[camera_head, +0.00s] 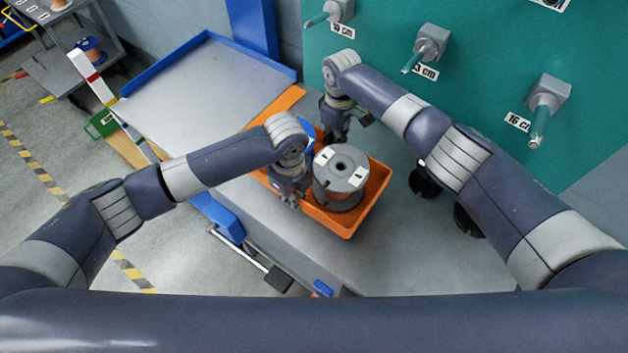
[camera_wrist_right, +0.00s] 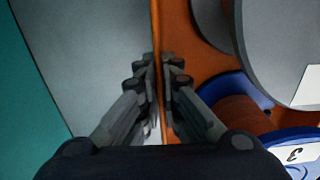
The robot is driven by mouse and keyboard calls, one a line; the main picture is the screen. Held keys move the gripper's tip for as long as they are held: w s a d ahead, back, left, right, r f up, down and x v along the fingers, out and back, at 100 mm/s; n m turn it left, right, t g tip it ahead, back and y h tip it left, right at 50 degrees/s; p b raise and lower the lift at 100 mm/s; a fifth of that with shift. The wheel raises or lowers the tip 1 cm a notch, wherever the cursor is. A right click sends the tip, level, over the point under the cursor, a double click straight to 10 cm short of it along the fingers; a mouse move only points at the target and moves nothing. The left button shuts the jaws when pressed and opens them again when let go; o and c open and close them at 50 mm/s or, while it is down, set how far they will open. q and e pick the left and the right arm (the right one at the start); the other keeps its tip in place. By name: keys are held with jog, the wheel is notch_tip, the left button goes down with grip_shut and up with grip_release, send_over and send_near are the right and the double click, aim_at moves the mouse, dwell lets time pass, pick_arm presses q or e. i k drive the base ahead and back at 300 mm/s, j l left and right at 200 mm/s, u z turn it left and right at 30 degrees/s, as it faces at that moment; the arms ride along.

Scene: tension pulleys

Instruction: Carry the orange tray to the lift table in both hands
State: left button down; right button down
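The orange tray (camera_head: 347,222) is on or just above a grey table top; any gap is hard to tell. It holds a large grey-flanged spool (camera_head: 341,172) and a blue-flanged spool, which shows in the right wrist view (camera_wrist_right: 240,90). My right gripper (camera_head: 336,132) is at the tray's far right wall; in the right wrist view its fingers (camera_wrist_right: 159,82) pinch that wall from both sides. My left gripper (camera_head: 291,200) is at the opposite wall, its fingertips too small to read. A grey surface with a blue rim (camera_head: 160,73), seemingly the lift table, lies at upper left.
A teal panel (camera_head: 470,110) with labelled pegs stands at the back right. Dark round pieces (camera_head: 424,180) sit on the table right of the tray. A lever with a dark end (camera_head: 278,279) sticks out at the front. A trolley (camera_head: 75,70) stands far left.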

aim_at(198, 97)
jog(key=j+z, duration=0.15)
jog(key=j, duration=0.7)
jog(key=k+j+z, duration=0.15)
jog(key=j, duration=0.75)
jog(key=i+j+z, duration=0.1)
jog(key=j, duration=0.25)
jog(key=i+j+z, duration=0.1)
jog(key=j, duration=0.3)
jog(key=i+j+z, duration=0.1)
jog(key=i+j, duration=0.15)
jog(key=j, duration=0.15)
jog(key=i+j+z, duration=0.1)
jog(key=i+j, duration=0.45)
